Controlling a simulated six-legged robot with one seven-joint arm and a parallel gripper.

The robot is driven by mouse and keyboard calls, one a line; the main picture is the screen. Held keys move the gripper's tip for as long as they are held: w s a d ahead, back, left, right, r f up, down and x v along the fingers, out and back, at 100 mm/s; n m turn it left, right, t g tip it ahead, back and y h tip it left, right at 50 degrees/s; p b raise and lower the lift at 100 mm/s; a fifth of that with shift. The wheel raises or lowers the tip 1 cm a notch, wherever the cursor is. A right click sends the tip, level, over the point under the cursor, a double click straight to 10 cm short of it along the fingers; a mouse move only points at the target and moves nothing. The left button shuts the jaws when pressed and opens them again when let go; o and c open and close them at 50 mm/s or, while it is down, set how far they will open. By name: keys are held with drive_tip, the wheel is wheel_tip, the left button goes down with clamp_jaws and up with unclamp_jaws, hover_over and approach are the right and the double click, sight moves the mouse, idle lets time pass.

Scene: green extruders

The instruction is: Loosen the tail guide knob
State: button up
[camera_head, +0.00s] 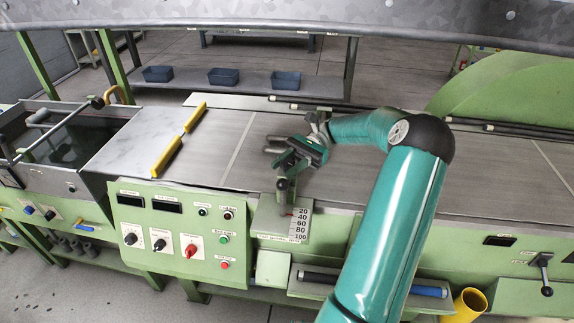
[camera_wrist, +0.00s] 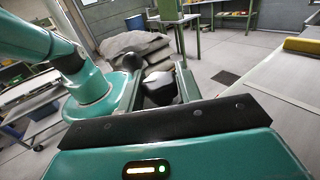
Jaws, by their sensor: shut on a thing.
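The tail guide is a small green bracket (camera_head: 268,222) with a printed scale of 20 to 100, on the front edge of the machine bed. Its dark knob (camera_head: 283,186) stands above the bracket and is partly hidden by my gripper in the head view. My gripper (camera_head: 286,172) reaches down to it from the upper right and is shut on it. In the wrist view, the dark knob (camera_wrist: 160,90) sits between the two fingers of my gripper (camera_wrist: 158,82). The knob's underside and thread are hidden there.
A green control panel (camera_head: 180,235) with knobs and buttons is left of the bracket. A yellow bar (camera_head: 180,140) lies across the bed. A grey tank (camera_head: 65,145) stands at the left. A yellow tube (camera_head: 467,303) is at lower right. The bed beyond my gripper is mostly clear.

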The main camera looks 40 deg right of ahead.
sight(288, 163)
drive_tip(key=shift+n+g, duration=0.3)
drive_tip(key=shift+g, duration=0.2)
drive_tip(key=o, duration=1)
drive_tip(key=shift+r, duration=0.1)
drive_tip(key=shift+r, duration=0.3)
wheel_tip(288, 163, up, 2)
drive_tip(key=shift+r, duration=0.25)
drive_tip(key=s+a+r, duration=0.2)
drive_tip(key=s+r, duration=0.1)
drive_tip(key=s, duration=0.1)
drive_tip(key=s+a+r, duration=0.6)
drive_tip(key=s, duration=0.1)
drive_tip(key=shift+s+r, duration=0.3)
drive_tip(key=shift+r, duration=0.1)
